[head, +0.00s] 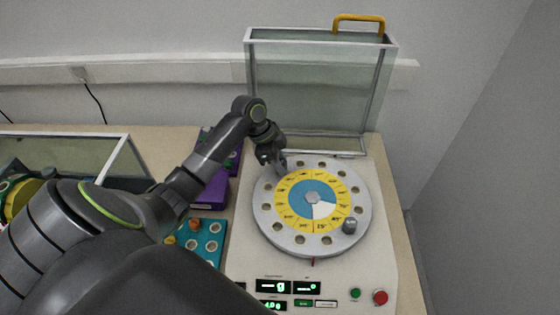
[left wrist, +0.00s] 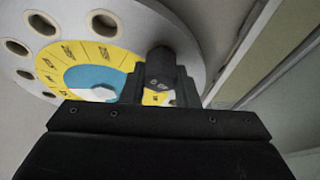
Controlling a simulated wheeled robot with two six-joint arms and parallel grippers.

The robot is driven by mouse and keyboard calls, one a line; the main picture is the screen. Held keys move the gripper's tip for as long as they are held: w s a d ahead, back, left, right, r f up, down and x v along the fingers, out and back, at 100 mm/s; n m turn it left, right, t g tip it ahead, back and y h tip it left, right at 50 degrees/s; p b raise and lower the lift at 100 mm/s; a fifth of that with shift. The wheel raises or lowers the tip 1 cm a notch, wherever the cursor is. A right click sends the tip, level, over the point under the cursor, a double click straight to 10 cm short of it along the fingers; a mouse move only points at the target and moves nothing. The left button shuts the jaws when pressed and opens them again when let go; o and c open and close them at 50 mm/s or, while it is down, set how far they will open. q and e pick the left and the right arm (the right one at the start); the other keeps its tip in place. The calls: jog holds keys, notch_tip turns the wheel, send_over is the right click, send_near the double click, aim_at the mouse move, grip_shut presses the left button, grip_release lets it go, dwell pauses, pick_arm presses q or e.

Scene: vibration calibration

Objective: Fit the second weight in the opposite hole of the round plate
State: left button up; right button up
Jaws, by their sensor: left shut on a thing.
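The round plate (head: 263,222) is a pale disc with a ring of holes and a yellow and blue dial; it also shows in the left wrist view (left wrist: 186,30). One grey weight (head: 350,227) sits in a hole at its lower right. My left gripper (head: 280,167) is at the plate's upper-left rim, across the centre from that weight. It is shut on a second, dark cylindrical weight (left wrist: 160,68), seen between the fingers in the left wrist view. The hole under it is hidden, so I cannot tell whether the weight is in it. My right gripper is not in view.
A raised clear cover (head: 315,90) with a yellow handle (head: 360,18) stands behind the plate. A teal tray (head: 212,256) and a purple case (head: 212,192) lie to the left. Green (head: 355,294) and red (head: 380,297) buttons and lit displays (head: 273,286) are in front.

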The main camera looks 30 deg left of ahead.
pick_arm(q)
jog(key=shift+f, duration=0.25)
jog(key=o, duration=1)
jog(key=shift+b+v, duration=1.6)
jog(key=shift+v, duration=7.1)
